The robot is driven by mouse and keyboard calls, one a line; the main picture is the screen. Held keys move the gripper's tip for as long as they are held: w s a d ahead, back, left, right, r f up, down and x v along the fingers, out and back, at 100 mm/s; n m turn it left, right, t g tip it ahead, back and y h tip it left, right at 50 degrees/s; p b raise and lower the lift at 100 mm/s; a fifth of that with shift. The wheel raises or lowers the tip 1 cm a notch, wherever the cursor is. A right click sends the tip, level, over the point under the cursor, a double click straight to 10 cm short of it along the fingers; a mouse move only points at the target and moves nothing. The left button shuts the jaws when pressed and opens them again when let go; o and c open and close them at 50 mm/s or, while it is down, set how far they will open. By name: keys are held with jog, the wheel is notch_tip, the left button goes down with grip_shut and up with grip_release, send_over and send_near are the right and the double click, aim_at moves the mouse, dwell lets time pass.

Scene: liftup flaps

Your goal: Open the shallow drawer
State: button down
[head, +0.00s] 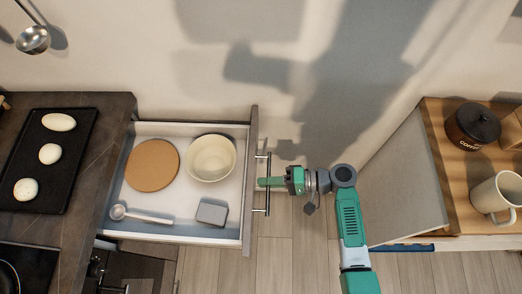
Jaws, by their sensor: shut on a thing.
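The shallow drawer (190,228) is pulled out to the right from under the dark counter, with its white inside showing. Its dark front panel (250,150) stands at its right edge, with a bar handle (267,205) on the outer side. My gripper (264,183) reaches in from the right, level with the middle of the front, and is shut on the handle. The fingertips are small here and partly cover the bar. The drawer holds a round tan board (152,165), a cream bowl (211,158), a metal scoop (140,215) and a small grey box (211,212).
A black tray (47,160) with several pale egg-like items lies on the dark counter at left. A wooden-topped cabinet (460,200) at right bears a dark canister (473,126) and a cream mug (496,196). Floor shows between drawer and cabinet, crossed by my arm.

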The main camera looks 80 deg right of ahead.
jog(key=shift+s, duration=0.15)
jog(key=c, duration=1.6)
grip_release()
jog(key=shift+s, duration=0.1)
jog(key=p+v, duration=0.1)
jog(key=v, duration=0.6)
jog(key=shift+s+d+r+p, duration=0.1)
jog(key=shift+s+d+p, duration=0.05)
jog(key=shift+s+p, duration=0.15)
